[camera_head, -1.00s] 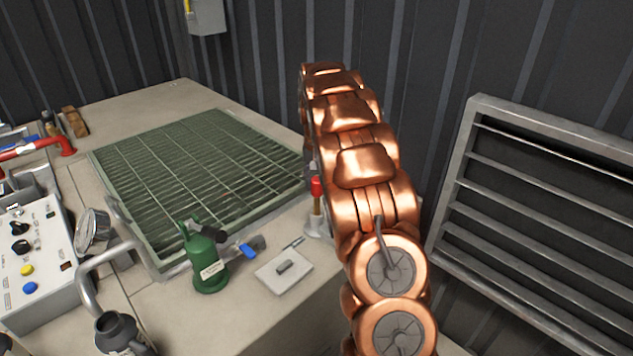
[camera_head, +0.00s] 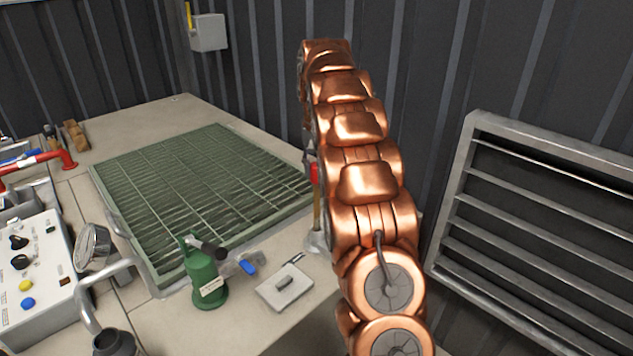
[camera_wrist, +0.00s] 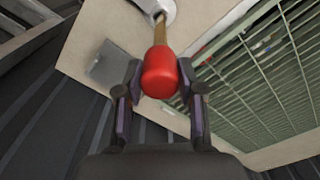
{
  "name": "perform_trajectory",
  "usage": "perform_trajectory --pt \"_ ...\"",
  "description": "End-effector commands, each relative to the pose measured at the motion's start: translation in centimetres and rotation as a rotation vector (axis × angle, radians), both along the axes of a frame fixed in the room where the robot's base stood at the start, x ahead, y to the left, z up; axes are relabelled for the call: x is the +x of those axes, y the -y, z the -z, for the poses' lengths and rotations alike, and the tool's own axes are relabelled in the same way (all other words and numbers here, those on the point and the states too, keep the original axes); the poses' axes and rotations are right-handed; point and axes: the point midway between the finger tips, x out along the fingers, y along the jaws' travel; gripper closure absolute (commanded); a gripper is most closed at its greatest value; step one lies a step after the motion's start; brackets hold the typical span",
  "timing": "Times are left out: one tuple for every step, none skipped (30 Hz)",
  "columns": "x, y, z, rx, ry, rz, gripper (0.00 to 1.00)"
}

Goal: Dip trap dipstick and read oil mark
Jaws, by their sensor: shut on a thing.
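The dipstick has a red knob (camera_head: 314,173) and a thin yellow-brown stick (camera_head: 317,208). In the head view it stands upright by the right edge of the bench, partly hidden by my arm. Its lower end runs into a pale grey fitting (camera_head: 316,242), the trap's mouth by its look. In the wrist view the red knob (camera_wrist: 160,74) sits between the two fingers of my gripper (camera_wrist: 161,88), which is shut on it. The stick leads from the knob to the fitting (camera_wrist: 157,8). No oil mark can be made out. In the head view my gripper is hidden behind my arm.
A green grating (camera_head: 200,190) covers much of the bench. A green labelled canister (camera_head: 207,283), a blue-handled valve (camera_head: 247,266) and a flat grey plate (camera_head: 284,290) stand in front. A control box (camera_head: 30,275) is at left, a louvred panel (camera_head: 540,220) at right.

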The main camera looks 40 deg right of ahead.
Motion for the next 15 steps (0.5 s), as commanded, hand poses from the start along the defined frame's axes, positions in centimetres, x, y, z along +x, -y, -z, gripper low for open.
perform_trajectory --pt "0.2 0.0 -1.1 -0.001 0.005 -0.001 1.00" --pt "0.2 0.0 -1.6 -0.001 0.005 -0.001 1.00" --pt "0.2 0.0 -2.3 -0.003 0.007 -0.001 1.00" --pt "0.2 0.0 -2.7 -0.003 0.009 -0.001 1.00" --pt "0.2 0.0 -3.1 -0.002 0.008 -0.001 1.00" --pt "0.2 0.0 -3.5 -0.002 0.007 -0.001 1.00" --pt "0.1 0.0 -3.8 -0.001 0.005 0.000 1.00" --pt "0.1 0.0 -4.0 -0.001 0.004 0.000 1.00" --pt "0.0 0.0 -4.2 0.000 0.004 0.000 1.00" --pt "0.0 0.0 -4.4 -0.001 0.004 0.000 1.00" --pt "0.0 0.0 -4.5 -0.001 0.004 0.001 1.00" --pt "0.0 0.0 -4.7 -0.002 0.005 0.001 1.00" --pt "0.0 0.0 -4.7 -0.002 0.005 0.001 1.00" --pt "0.0 0.0 -4.8 -0.003 0.005 0.001 1.00" --pt "0.0 0.0 -4.8 -0.003 0.006 0.001 1.00"
